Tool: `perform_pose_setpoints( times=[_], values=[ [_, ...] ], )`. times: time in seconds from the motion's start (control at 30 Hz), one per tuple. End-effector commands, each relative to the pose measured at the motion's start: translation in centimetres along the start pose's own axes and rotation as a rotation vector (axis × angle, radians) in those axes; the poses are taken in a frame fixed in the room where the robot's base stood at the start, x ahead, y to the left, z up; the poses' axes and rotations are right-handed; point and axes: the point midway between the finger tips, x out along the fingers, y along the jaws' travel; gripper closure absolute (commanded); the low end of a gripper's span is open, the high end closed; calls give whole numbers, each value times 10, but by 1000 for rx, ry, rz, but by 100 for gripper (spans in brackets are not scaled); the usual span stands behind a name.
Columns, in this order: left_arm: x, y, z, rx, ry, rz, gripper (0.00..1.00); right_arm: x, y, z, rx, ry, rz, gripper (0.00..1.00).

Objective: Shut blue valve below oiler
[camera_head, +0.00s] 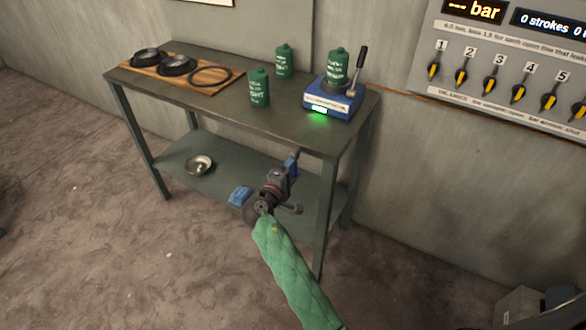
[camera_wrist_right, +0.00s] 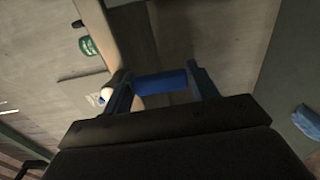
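My right gripper (camera_head: 288,168) is at the end of the green-sleeved arm, in front of the table's front edge. In the right wrist view its two fingers (camera_wrist_right: 162,88) stand apart, with a blue piece (camera_wrist_right: 160,82) between them. I cannot tell if they grip it, or if it is the blue valve. A blue unit (camera_head: 334,99) with a black-knobbed lever and a green light stands on the table's right end, with a green canister (camera_head: 337,66) on top. I cannot tell whether this is the oiler. My left gripper is not in view.
Two green canisters (camera_head: 259,87) (camera_head: 284,60) stand on the table (camera_head: 200,102). Dark bowls (camera_head: 177,64) and a ring (camera_head: 211,76) lie on a wooden board. A metal bowl (camera_head: 199,165) and a blue item (camera_head: 240,195) are lower down. A wall panel (camera_head: 505,72) has several yellow-black knobs.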

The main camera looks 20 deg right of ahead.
Motion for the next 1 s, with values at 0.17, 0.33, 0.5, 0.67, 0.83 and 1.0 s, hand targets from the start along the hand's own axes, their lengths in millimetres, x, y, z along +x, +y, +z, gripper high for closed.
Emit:
perform_pose_setpoints(
  times=[0.17, 0.33, 0.5, 0.67, 0.83, 1.0],
  values=[
    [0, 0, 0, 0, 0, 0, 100, 0, 0, 0, 1, 0, 0, 25],
    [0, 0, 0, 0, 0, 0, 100, 0, 0, 0, 2, 0, -1, 25],
    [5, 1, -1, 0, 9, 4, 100, -11, -2, 0, 3, 1, -2, 25],
    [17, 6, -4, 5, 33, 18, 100, -36, -3, 0, 4, 0, -3, 25],
    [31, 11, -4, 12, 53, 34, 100, -61, -2, 0, 3, 1, -2, 25],
    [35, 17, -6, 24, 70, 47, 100, -75, -1, 0, 1, 0, -1, 25]
  ],
)
